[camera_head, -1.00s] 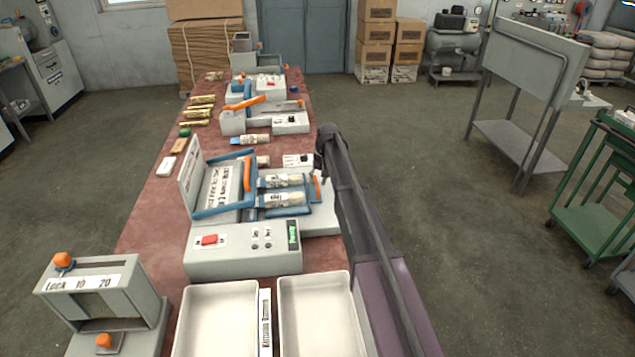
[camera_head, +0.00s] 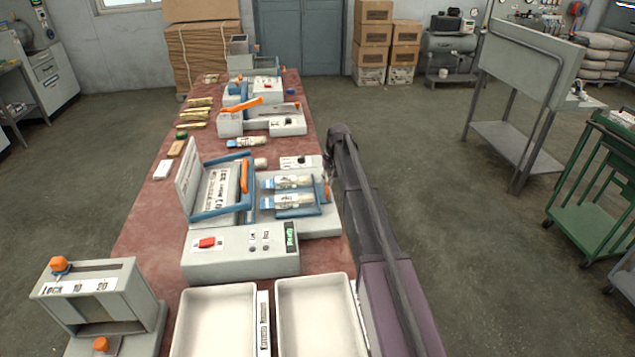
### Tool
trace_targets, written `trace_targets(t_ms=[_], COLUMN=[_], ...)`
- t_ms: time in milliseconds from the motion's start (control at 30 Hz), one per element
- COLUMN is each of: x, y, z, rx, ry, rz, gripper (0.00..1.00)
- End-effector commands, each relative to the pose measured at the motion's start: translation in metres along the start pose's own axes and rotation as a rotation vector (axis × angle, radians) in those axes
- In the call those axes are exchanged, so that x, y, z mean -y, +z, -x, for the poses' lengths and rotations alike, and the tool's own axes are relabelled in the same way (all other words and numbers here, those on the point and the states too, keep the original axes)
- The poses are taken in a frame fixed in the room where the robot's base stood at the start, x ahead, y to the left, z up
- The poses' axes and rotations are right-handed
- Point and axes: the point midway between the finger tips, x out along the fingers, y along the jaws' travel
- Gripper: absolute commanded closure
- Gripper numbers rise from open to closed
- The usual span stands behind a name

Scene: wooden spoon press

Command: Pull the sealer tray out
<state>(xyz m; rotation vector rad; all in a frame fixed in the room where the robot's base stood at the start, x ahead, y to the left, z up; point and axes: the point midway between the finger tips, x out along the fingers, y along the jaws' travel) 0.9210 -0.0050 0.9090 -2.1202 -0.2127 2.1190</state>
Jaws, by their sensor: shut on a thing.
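The sealer (camera_head: 225,266) is a grey machine on the bench with a red button and a green lit display. Its blue-framed lid (camera_head: 216,188) stands open to the left, with an orange lever. The blue sealer tray (camera_head: 299,212) carries two pale, labelled packs (camera_head: 293,200) with blue ends. The tray sits out toward the right, with a gap between it and the lid frame. My gripper (camera_head: 327,178) is at the tray's orange handle (camera_head: 327,189) on the right side and is shut on it. The fingertips are small and partly hidden by my arm.
Two white trays (camera_head: 315,318) lie in front of the sealer. A grey device with orange knobs (camera_head: 95,300) stands front left. Other bench machines (camera_head: 262,120) and several packs stand behind. The floor right of the bench (camera_head: 440,215) is clear.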

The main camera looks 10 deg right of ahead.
Motion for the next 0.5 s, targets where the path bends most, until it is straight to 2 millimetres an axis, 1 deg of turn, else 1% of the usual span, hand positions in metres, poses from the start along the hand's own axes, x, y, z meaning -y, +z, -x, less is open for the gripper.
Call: trace_targets(t_ms=[33, 100, 400, 433, 467, 500], x=[-0.0067, -0.0111, -0.0144, -0.0146, -0.0148, -0.0148], y=[0.0005, 0.0006, 0.0009, 0.0009, 0.0009, 0.0009], z=[0.001, 0.0019, 0.0024, 0.0024, 0.0024, 0.0025], rx=[0.001, 0.001, 0.002, 0.002, 0.002, 0.001], ry=[0.002, 0.001, 0.005, 0.006, 0.006, 0.006], rz=[-0.002, -0.002, -0.002, -0.002, -0.002, -0.002], gripper=[1.0, 1.0, 1.0, 0.74, 0.66, 0.54])
